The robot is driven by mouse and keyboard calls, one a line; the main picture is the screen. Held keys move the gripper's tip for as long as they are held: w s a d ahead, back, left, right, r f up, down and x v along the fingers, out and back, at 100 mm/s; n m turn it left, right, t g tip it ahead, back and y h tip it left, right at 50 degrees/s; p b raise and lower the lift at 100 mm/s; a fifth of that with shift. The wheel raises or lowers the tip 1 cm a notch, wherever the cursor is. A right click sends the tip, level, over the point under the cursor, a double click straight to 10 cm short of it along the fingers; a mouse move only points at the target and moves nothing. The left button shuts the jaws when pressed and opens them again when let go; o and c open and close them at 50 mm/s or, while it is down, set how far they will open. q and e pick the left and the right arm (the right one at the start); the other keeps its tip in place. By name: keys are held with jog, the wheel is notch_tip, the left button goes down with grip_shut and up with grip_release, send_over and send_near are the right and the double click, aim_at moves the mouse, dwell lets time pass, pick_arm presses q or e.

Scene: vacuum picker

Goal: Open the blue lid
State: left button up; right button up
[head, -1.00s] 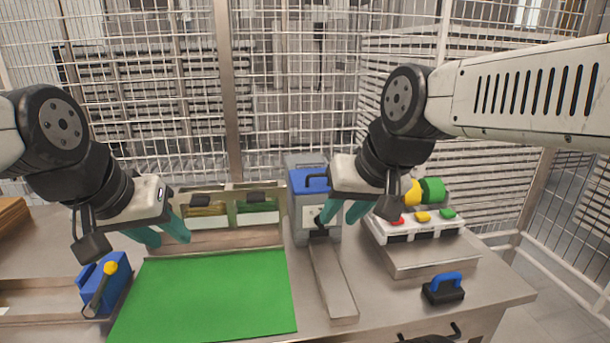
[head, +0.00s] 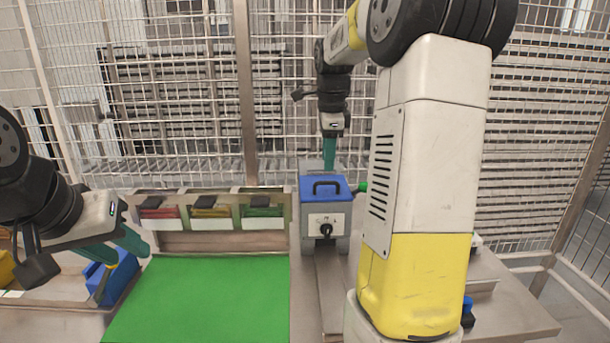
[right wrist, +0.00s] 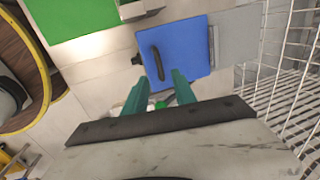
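The blue lid (head: 339,192) lies flat and closed on a grey box (head: 311,222) with a black knob on its front. A black handle (head: 327,183) stands on the lid. My right gripper (head: 329,165) points down at the lid's back edge in the head view. In the right wrist view its two teal fingers (right wrist: 160,78) are apart with nothing between them, and the blue lid (right wrist: 190,48) with its black handle (right wrist: 159,63) is just beyond the tips. I cannot tell whether they touch the lid. My left gripper (head: 132,254) is open and empty at the left.
A green mat (head: 200,300) covers the middle of the table. Behind it stands a rack (head: 217,242) with several bins. A blue box (head: 122,278) sits below my left gripper. A wire fence closes off the back. My right arm hides much of the right side.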

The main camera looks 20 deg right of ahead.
aim_at(327, 183)
jog(key=f, duration=0.4)
jog(key=w+f, duration=0.1)
jog(key=f, duration=0.1)
jog(key=shift+d, duration=0.15)
grip_shut()
dwell(1.2)
